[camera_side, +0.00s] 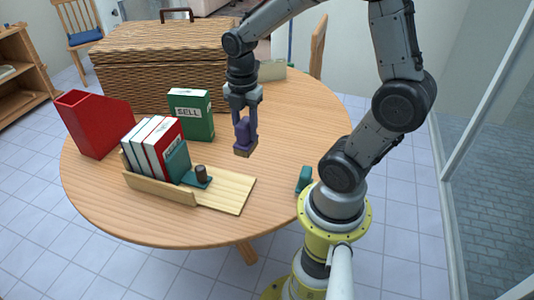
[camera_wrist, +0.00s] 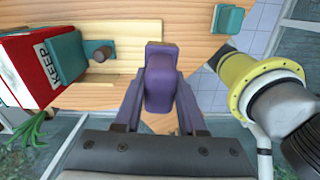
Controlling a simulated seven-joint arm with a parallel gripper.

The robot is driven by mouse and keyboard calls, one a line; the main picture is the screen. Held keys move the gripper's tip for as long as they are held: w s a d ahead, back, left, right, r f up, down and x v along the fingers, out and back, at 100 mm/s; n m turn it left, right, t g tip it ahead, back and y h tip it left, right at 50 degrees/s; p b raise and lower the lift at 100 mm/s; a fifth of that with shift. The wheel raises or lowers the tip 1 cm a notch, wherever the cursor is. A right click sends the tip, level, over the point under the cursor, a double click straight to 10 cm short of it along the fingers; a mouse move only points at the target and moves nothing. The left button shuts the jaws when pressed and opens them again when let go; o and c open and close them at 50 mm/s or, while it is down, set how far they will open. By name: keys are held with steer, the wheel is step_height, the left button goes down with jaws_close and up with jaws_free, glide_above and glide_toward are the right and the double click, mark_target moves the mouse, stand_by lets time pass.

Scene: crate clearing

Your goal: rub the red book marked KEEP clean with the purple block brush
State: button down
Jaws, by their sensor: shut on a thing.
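My gripper (camera_side: 243,112) is shut on the purple block brush (camera_side: 243,135) and holds it upright above the table, to the right of the book rack. The brush (camera_wrist: 161,80) also shows between the fingers in the wrist view. Its tan lower face shows in the side view. The red book marked KEEP (camera_wrist: 28,88) is at the left of the wrist view, its label facing the teal bookend (camera_wrist: 67,57). In the side view a row of red books with white page edges (camera_side: 152,140) stands in the rack; the KEEP label is not readable there. The brush is apart from the books.
The wooden rack (camera_side: 225,193) has a bare board at its right end and a dark knob (camera_side: 201,172) on the bookend's foot. A green SELL box (camera_side: 191,115), red file holder (camera_side: 92,125) and wicker trunk (camera_side: 160,60) stand behind. A teal object (camera_side: 304,179) lies near my base.

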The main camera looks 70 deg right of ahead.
steer(key=w+d+r, duration=0.1)
steer(key=w+r, duration=0.4)
steer(key=w, duration=0.4)
steer(key=w+r, duration=0.6)
steer(key=w, duration=0.2)
steer(key=w+a+f, duration=0.1)
steer(key=w, duration=0.6)
steer(key=shift+w+a+f+n, duration=0.25)
steer(key=shift+w+a+n, duration=0.05)
steer(key=shift+a+n, duration=0.1)
steer(key=shift+f, duration=0.1)
steer(key=shift+f, duration=2.9)
steer(key=shift+f, duration=0.55)
steer(key=shift+s, duration=0.1)
steer(key=shift+s, duration=0.55)
